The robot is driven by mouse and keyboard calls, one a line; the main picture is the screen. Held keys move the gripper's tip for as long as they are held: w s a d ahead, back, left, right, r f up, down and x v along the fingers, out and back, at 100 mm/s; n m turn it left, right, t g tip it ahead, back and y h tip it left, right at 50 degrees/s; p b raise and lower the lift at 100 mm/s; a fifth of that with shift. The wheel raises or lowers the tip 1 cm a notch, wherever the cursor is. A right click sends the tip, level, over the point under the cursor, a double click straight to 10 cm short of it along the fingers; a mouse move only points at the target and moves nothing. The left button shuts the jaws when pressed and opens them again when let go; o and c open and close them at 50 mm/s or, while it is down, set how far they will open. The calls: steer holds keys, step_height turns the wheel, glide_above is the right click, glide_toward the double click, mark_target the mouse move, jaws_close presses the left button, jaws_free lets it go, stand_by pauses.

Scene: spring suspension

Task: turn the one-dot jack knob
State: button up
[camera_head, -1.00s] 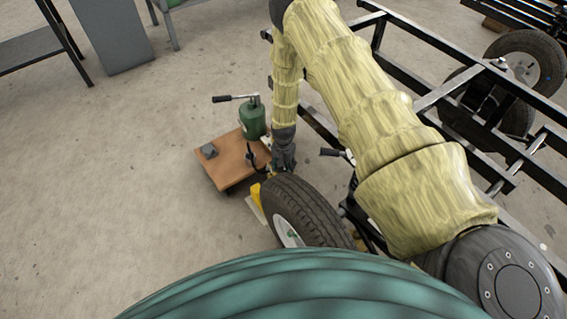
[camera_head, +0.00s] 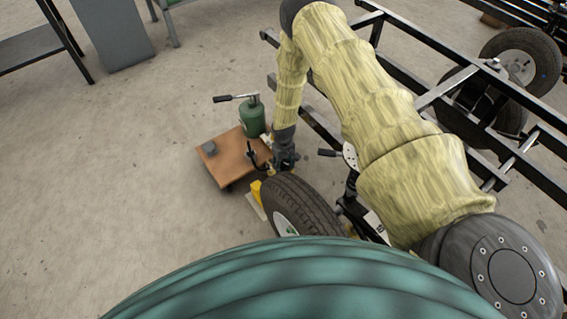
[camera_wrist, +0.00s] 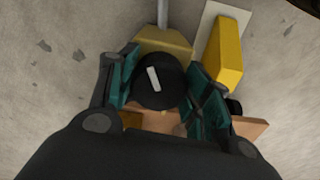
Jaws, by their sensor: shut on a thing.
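In the wrist view a round black knob (camera_wrist: 157,84) with one short white bar on its face sits between the teal finger pads of my gripper (camera_wrist: 160,90). The pads press on its two sides, so my gripper is shut on it. No dot on the knob can be made out. A yellow jack body (camera_wrist: 165,41) with a grey rod shows just beyond the knob. In the head view my gripper (camera_head: 284,160) points down beside the tyre (camera_head: 299,207), and the knob cannot be made out there.
A wooden dolly (camera_head: 228,160) carrying a green bottle jack (camera_head: 252,117) with a handle stands left of my gripper. A yellow block (camera_wrist: 224,52) lies on a pale plate beside the jack. A black trailer frame (camera_head: 435,42) fills the right.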

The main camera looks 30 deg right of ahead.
mark_target(284, 162)
steer(key=n, duration=0.3)
steer(key=shift+d+n+p, duration=0.1)
steer(key=shift+n+p, duration=0.2)
steer(key=n, duration=0.3)
steer(key=shift+w+n, duration=0.1)
steer(key=shift+n, duration=0.2)
steer(key=n, duration=0.5)
steer(key=shift+d+n, duration=0.1)
steer(key=shift+n, duration=0.3)
steer(key=shift+w+n, duration=0.1)
steer(key=shift+n, duration=0.2)
steer(key=o, duration=1)
steer(key=shift+o, duration=0.2)
step_height(284, 162, up, 12)
